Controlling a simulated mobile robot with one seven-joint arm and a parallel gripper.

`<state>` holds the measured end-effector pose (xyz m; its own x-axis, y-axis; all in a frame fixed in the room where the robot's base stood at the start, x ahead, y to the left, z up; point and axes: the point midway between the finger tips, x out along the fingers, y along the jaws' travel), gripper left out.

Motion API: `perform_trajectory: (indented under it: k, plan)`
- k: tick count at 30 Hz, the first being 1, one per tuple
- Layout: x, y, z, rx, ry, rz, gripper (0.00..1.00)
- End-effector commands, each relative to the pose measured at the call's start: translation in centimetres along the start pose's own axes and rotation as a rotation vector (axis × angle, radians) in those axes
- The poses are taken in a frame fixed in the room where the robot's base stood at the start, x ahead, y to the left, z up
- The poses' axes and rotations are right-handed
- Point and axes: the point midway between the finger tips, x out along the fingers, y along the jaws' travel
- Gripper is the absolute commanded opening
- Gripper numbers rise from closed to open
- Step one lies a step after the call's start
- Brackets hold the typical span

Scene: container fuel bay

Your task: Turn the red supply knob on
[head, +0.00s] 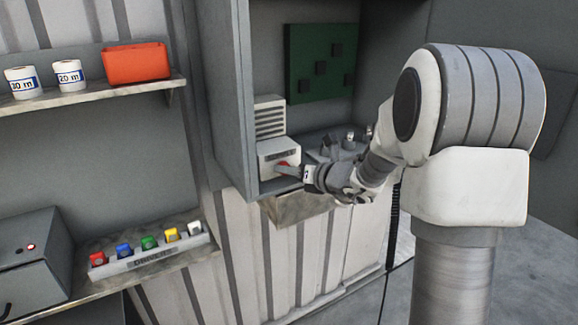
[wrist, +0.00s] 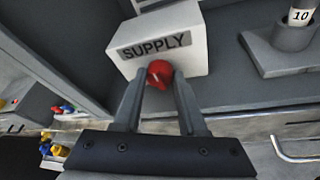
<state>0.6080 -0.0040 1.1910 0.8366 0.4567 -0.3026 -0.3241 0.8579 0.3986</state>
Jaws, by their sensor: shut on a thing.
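The red supply knob (wrist: 159,73) sits on the front of a white box (wrist: 178,27) with a dark "SUPPLY" label in the wrist view. A pale mark shows on the knob's face. My gripper (wrist: 160,84) is shut on the knob, with one finger on each side of it. In the head view the knob (head: 282,165) shows as a small red patch at the white box (head: 275,152), partly hidden by my gripper (head: 290,170). I cannot tell the knob's on or off position from its mark.
The box stands inside a grey cabinet (head: 243,100) with a side wall close on the left. A grey holder with a white piece marked 10 (wrist: 299,15) stands to the right. A shelf with an orange bin (head: 136,63) and a rack of coloured pieces (head: 150,250) are farther left.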

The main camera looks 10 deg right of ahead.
Motion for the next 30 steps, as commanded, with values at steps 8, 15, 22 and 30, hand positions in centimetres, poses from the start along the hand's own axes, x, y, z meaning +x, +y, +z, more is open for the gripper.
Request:
perform_trajectory:
  k: [8, 15, 22, 30]
  plan:
    - [-0.01, -0.03, 0.09, 0.048, -0.004, 0.018, 0.00]
    - [0.01, -0.02, 0.07, 0.052, -0.004, 0.020, 0.00]
    - [0.01, -0.02, 0.07, 0.052, -0.004, 0.019, 0.53]
    - [-0.02, -0.03, 0.04, 0.051, -0.004, 0.019, 0.53]
